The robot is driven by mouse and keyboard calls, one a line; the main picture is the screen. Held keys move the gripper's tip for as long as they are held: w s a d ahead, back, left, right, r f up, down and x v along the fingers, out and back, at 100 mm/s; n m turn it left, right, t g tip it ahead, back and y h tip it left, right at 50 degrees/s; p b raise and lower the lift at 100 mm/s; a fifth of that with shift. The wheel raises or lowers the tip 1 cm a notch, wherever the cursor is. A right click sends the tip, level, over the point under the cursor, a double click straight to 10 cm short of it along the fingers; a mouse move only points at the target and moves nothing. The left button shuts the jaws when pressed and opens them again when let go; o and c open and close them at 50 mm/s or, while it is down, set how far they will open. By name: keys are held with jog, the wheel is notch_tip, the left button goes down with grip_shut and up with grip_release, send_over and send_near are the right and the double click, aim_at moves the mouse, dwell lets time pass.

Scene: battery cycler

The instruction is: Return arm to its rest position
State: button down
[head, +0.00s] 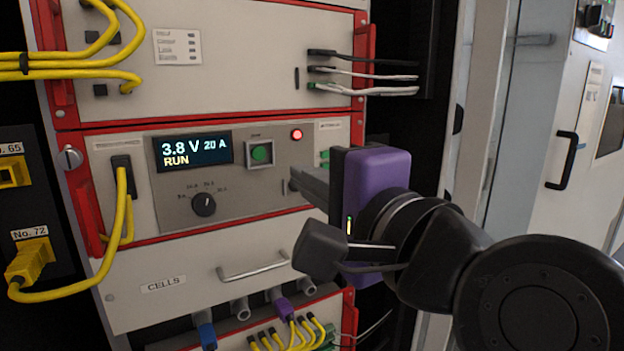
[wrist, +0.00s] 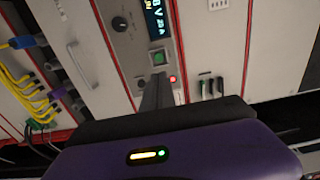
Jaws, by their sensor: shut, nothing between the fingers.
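My gripper (head: 296,184) is purple and black, with its grey fingers pointing left toward the cycler panel (head: 178,215). The fingers are shut and empty. In the wrist view the shut fingers (wrist: 157,92) point at the panel, close below the green square button (wrist: 158,57) and beside the lit red lamp (wrist: 172,78). I cannot tell whether the fingertips touch the panel. The display (head: 193,150) reads 3.8 V, 20 A, RUN.
Yellow cables (head: 118,240) loop at the left from the panel to socket No. 72 (head: 30,262). A CELLS drawer (head: 200,270) with a metal handle lies below, above several plugs. Black and white leads (head: 370,75) stick out at upper right. A white cabinet (head: 560,120) stands at the right.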

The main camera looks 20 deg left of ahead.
jog(key=w+d+r+n+t+h, duration=0.2)
jog(key=d+r+n+t+h, duration=0.1)
jog(key=d+t, duration=0.4)
jog(key=s+d+f+n+t+h, duration=0.15)
jog(key=s+d+f+n, duration=0.25)
jog(key=d+f, duration=0.5)
jog(key=s+d+f+n+t+h, duration=0.15)
jog(key=s+d+f+n, duration=0.35)
jog(key=f, duration=0.9)
jog(key=s+d+f+m+g+h, duration=0.2)
jog(key=s+d+f, duration=0.4)
jog(key=s+f, duration=0.4)
jog(key=s+d+f+m+g+h, duration=0.1)
jog(key=s+d+f+g+h, duration=0.4)
jog(key=s+f, duration=0.5)
jog(key=s+d, duration=0.2)
jog(key=s, duration=0.4)
jog(key=shift+s+f+m+h, duration=0.15)
jog(key=shift+f+m+h, duration=0.15)
jog(key=shift+m, duration=0.1)
jog(key=shift+d, duration=0.1)
dwell(1.1)
